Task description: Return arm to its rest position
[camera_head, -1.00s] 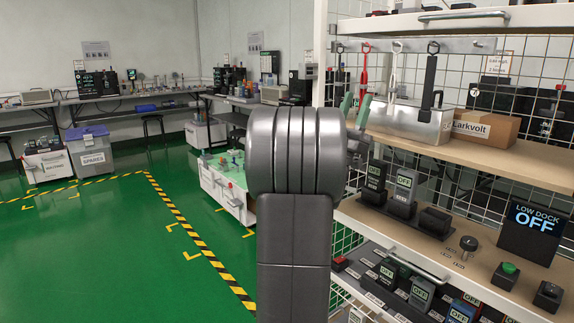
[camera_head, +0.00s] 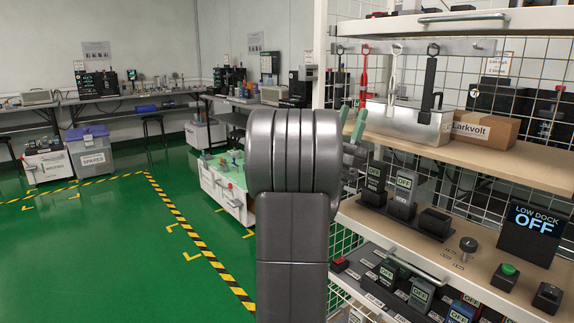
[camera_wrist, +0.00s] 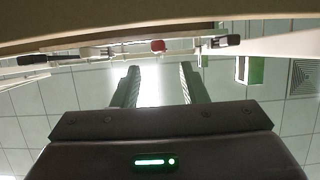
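My arm's dark grey links (camera_head: 294,165) stand upright in the middle of the head view and hide most of my gripper. The green-tipped fingers of my gripper (camera_head: 351,122) show just right of the arm, in front of the shelf rack. In the wrist view my gripper (camera_wrist: 159,86) has its two fingers apart, with only a bright background between them. It is open and empty.
The rack at right has a wooden shelf (camera_head: 545,166) with a metal case (camera_head: 410,121) and a Larkvolt box (camera_head: 484,129). Below are testers in docks and a "LOW DOCK OFF" display (camera_head: 530,230). Green floor (camera_head: 90,265) lies open at left.

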